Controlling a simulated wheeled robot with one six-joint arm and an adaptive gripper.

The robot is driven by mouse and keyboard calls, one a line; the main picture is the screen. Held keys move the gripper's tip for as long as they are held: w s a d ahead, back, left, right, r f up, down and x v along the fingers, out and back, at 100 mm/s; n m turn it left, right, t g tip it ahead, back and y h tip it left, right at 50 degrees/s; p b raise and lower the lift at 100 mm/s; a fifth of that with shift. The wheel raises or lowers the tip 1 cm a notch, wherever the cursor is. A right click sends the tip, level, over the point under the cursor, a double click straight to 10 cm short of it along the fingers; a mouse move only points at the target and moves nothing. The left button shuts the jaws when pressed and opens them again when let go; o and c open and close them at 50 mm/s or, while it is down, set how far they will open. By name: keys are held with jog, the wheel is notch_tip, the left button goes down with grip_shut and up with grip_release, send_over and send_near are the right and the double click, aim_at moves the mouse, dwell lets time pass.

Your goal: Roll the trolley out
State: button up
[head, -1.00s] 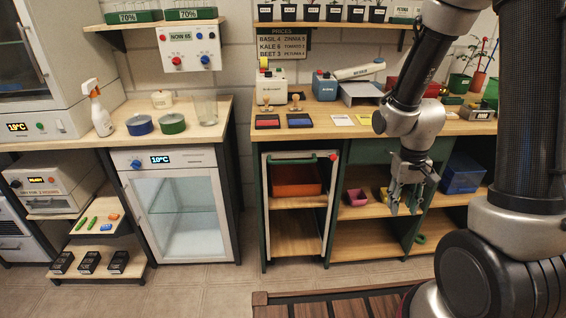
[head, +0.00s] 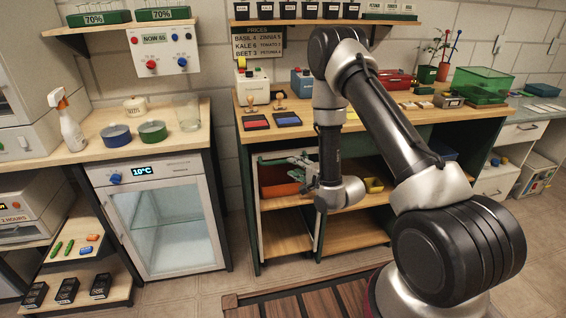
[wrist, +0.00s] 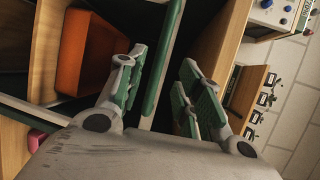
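The trolley (head: 259,215) is a narrow pale-framed unit under the wooden bench, with an orange bin (head: 277,190) inside. The bin also shows in the wrist view (wrist: 88,52). A green handle bar (wrist: 163,55) runs along the trolley's top front. My gripper (head: 303,163) is at the trolley's upper front. In the wrist view my gripper (wrist: 165,72) is open, with green-padded fingers on either side of the bar. The left finger looks close to the bar; I cannot tell whether it touches. My arm hides part of the trolley's right side in the head view.
A small fridge (head: 160,220) stands left of the trolley. A slatted wooden platform (head: 300,302) lies on the floor in front. Tiled floor between them is clear. Red and blue pads (head: 287,118) lie on the bench above. A yellow pot (head: 373,185) sits on the shelf at right.

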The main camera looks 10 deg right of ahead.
aim_at(285, 161)
jog(key=x, duration=0.7)
jog(key=shift+w, duration=0.15)
grip_shut()
